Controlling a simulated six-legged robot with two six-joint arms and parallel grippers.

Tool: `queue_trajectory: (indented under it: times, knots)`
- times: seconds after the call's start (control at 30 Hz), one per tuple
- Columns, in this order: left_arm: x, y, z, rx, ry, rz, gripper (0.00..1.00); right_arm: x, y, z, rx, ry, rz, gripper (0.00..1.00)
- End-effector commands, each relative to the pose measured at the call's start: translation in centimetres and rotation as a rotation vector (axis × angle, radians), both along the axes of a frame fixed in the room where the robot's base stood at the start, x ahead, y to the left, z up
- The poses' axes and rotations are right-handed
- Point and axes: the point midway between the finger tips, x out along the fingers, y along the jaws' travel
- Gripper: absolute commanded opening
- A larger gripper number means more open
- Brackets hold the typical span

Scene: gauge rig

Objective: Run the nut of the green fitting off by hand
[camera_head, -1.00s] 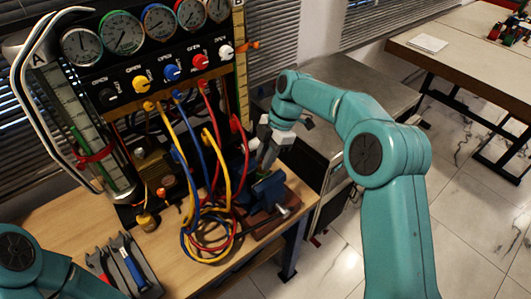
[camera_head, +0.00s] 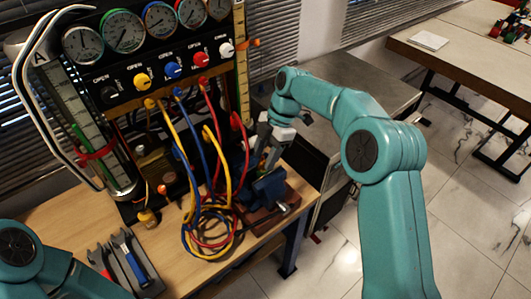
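My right gripper (camera_head: 266,155) reaches down at the right end of the gauge rig, just above and behind a blue vise (camera_head: 268,187). Its fingers are small and partly lost against the dark background, so I cannot tell whether they are open or hold anything. I cannot make out the green fitting or its nut; the area by the fingers is cluttered and dark. A green-rimmed gauge (camera_head: 123,31) sits in the top row of the rig. Only a link of my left arm shows at the lower left; its gripper is out of view.
Yellow, blue and red hoses (camera_head: 207,222) hang in loops from the valve panel (camera_head: 165,77) onto the wooden bench (camera_head: 80,222). A grey tray (camera_head: 128,268) with tools lies at the front left. Another table (camera_head: 462,62) stands at the back right.

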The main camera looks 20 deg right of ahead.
Motion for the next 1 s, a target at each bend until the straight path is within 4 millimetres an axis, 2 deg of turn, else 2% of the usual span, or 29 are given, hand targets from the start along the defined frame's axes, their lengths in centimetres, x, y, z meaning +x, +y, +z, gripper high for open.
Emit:
queue_trajectory:
  times: [0.13,0.27,0.5,0.77,1.0]
  knots:
    - [0.0,0.0,-0.1,0.000,0.000,0.000,0.50,0.1,-0.2,0.4,-0.001,-0.001,0.000,0.49]
    - [0.0,0.0,-0.3,0.000,0.000,0.000,0.50,0.4,-0.9,2.3,-0.001,-0.005,-0.002,0.49]
    - [0.0,0.0,0.4,0.000,0.000,0.000,0.50,1.0,-3.2,8.1,0.000,-0.006,-0.002,0.49]
    - [0.0,0.0,3.8,0.000,0.000,0.000,0.50,1.5,-5.2,13.6,-0.001,-0.002,-0.002,0.49]
    - [0.0,0.0,4.8,0.000,0.000,0.000,0.50,1.7,-5.8,14.8,0.000,0.000,0.000,0.49]
